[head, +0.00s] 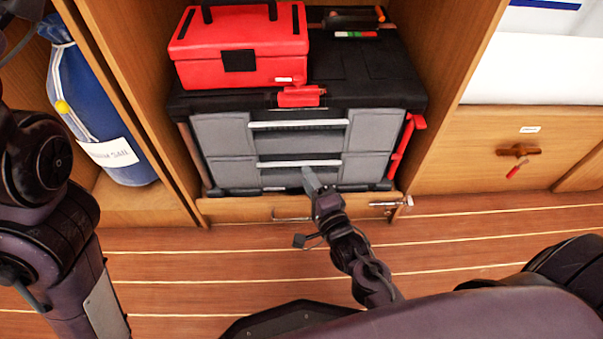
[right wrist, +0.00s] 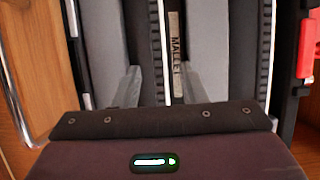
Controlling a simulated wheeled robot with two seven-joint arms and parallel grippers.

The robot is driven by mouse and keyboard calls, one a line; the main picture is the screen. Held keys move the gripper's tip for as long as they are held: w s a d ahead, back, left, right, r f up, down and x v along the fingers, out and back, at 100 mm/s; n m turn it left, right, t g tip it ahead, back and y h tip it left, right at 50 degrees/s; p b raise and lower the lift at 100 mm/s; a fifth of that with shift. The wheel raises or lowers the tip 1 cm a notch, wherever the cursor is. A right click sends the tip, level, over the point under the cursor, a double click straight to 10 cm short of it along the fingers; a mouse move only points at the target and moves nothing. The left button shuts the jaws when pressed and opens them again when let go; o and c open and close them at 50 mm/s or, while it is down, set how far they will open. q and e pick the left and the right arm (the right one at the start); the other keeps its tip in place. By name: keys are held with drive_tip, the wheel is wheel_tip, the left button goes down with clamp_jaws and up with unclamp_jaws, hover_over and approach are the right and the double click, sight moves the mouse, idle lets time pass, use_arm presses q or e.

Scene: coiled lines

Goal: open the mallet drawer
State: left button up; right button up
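The grey and black tool chest has two drawers, each with a long silver handle. The lower drawer (head: 232,173) carries a pale label reading MALLET (right wrist: 177,60), which lies alongside its handle (head: 285,164). That handle also shows in the right wrist view (right wrist: 164,45). My right gripper (head: 312,181) is at the front of this lower drawer. In the right wrist view its two fingers (right wrist: 161,86) are apart, one on each side of the handle and label. I cannot tell whether they touch the drawer. The drawer looks closed. My left arm is at the left, its gripper out of view.
A red toolbox (head: 240,50) sits on the chest, with the upper drawer (head: 225,135) below. A blue bag (head: 90,105) stands left between wooden partitions. A wooden cabinet front with a handle (head: 518,151) is at right. The striped floor (head: 200,265) is clear in front.

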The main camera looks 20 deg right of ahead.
drive_tip(key=shift+w+a+b, duration=0.15)
drive_tip(key=shift+w+b, duration=0.25)
drive_tip(key=shift+w, duration=0.65)
drive_tip(key=shift+w+a+b, duration=0.1)
drive_tip(key=shift+w+b, duration=0.25)
drive_tip(key=shift+w, duration=0.65)
clamp_jaws()
